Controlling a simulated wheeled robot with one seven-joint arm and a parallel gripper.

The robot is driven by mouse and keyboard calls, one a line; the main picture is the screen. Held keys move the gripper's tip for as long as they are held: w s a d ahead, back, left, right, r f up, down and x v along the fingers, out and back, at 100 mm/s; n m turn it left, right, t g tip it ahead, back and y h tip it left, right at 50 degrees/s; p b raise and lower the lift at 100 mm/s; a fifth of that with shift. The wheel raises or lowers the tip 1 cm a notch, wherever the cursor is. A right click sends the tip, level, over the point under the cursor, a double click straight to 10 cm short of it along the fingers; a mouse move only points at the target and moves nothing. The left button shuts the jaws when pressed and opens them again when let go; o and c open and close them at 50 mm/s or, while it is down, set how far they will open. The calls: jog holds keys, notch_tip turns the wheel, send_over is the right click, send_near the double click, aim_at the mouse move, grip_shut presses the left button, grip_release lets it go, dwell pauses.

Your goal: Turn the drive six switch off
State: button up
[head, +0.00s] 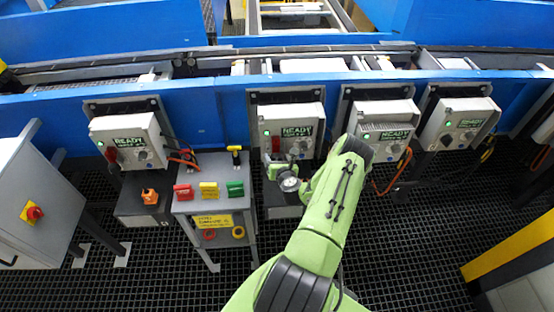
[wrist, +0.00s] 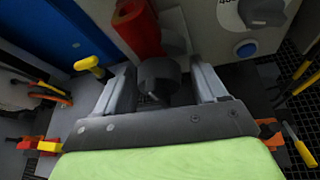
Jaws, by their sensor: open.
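My gripper (wrist: 162,82) is open, its two grey fingers spread on either side of a dark rounded knob-like part (wrist: 158,76) in the wrist view. I cannot tell whether either finger touches it. A red switch handle (wrist: 140,28) stands just beyond, on a light grey box front. In the head view my gripper is just below and in front of the second drive box from the left (head: 297,114), which has a red handle (head: 275,143), a lit green lamp and a READY display. The small drive numbers are unreadable, so I cannot tell which box is drive six.
Similar drive boxes stand left (head: 128,130) and right (head: 384,112) and far right (head: 459,118) along the blue conveyor frame (head: 220,112). A grey stand (head: 215,163) with red, yellow and green blocks is left of my gripper. Orange cables hang nearby.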

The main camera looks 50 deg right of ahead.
jog(key=c, duration=1)
jog(key=shift+a+r+n+g+h+p, duration=0.2)
jog(key=shift+n+g+h+p, duration=0.25)
jog(key=shift+n+p, duration=0.35)
jog(key=shift+w+n+g+p, duration=0.1)
jog(key=shift+n+g+p, duration=0.2)
jog(key=shift+p, duration=0.25)
jog(key=shift+d+f+n+g+h, duration=0.15)
jog(key=shift+f+n+g+h, duration=0.1)
jog(key=shift+n, duration=0.15)
jog(key=o, duration=1)
